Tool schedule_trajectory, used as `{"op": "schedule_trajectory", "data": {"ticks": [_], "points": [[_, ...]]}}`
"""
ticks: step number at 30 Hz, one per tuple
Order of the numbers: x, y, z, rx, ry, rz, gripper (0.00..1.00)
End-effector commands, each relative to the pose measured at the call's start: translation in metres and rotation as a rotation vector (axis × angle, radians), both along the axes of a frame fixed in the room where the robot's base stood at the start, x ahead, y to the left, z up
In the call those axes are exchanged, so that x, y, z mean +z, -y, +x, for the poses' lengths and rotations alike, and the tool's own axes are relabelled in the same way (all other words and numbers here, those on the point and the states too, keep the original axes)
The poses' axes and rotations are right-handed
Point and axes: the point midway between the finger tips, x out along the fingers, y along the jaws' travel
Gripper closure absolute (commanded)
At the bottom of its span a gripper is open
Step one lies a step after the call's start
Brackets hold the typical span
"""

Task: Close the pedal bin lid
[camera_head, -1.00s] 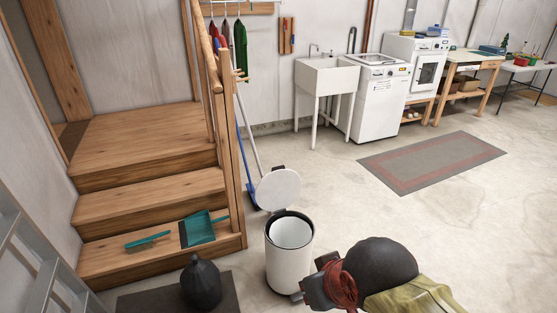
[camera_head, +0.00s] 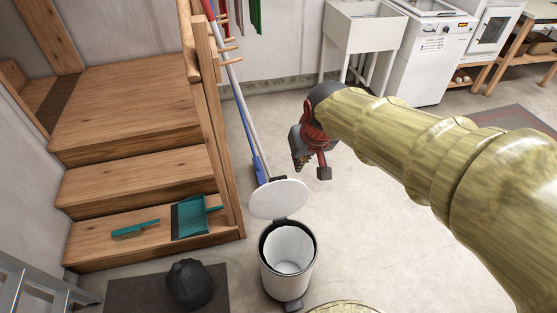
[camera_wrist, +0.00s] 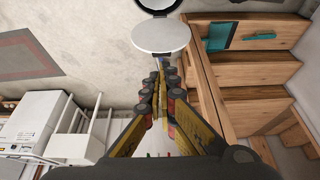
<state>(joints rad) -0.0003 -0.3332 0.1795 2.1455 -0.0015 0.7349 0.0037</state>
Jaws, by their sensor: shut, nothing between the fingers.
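The white pedal bin (camera_head: 287,279) stands on the floor with its black rim and pale inside exposed. Its round white lid (camera_head: 278,200) is open, tilted up and back at the rear of the rim. My gripper (camera_head: 299,165) is beyond and above the lid, pointing down, apart from it. In the wrist view, the picture is inverted: the lid (camera_wrist: 160,37) shows ahead of my fingertips (camera_wrist: 160,70), with part of the bin's dark rim (camera_wrist: 158,4) at the top edge. The fingers are shut and empty. The bin's pedal (camera_head: 292,305) shows at its front base.
Wooden steps (camera_head: 135,195) with a teal dustpan (camera_head: 190,216) and brush (camera_head: 135,228) stand left of the bin. A blue-and-white pole (camera_head: 245,120) leans by the railing behind the lid. A black bag (camera_head: 188,284) lies on a dark mat (camera_head: 125,292). Floor right of the bin is clear.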

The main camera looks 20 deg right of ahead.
Motion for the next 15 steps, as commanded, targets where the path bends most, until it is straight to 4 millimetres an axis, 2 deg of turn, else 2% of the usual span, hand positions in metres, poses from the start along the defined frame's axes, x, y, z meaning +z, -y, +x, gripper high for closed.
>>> {"op": "schedule_trajectory", "data": {"ticks": [1,3,8,12,15], "points": [[0.002,0.000,0.024,0.000,-0.020,0.000,1.00],[-0.006,0.000,0.056,0.000,-0.034,0.000,1.00],[-0.036,0.000,0.121,-0.001,-0.067,0.000,1.00],[-0.077,0.000,0.171,-0.002,-0.095,0.000,1.00],[-0.111,0.000,0.198,-0.002,-0.115,0.000,1.00]]}}
